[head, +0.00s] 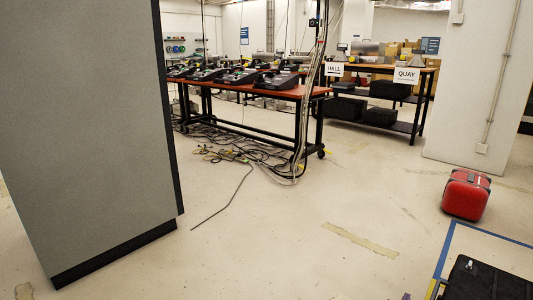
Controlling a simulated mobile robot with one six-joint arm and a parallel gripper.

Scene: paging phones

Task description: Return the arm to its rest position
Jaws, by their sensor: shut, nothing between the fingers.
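My arm and gripper do not show in the head view, so the arm's pose is hidden. Several dark desk phones (278,80) stand in a row on a long table with a reddish top (232,88). Nothing of my gripper shows near them.
A tall grey panel (85,130) fills the left side. Cables (255,153) lie tangled under and before the table. A shelf bench (385,70) bears HALL (334,69) and QUAY (406,75) signs. A red case (466,194) and black case (487,281) stand right. The middle floor is mostly clear.

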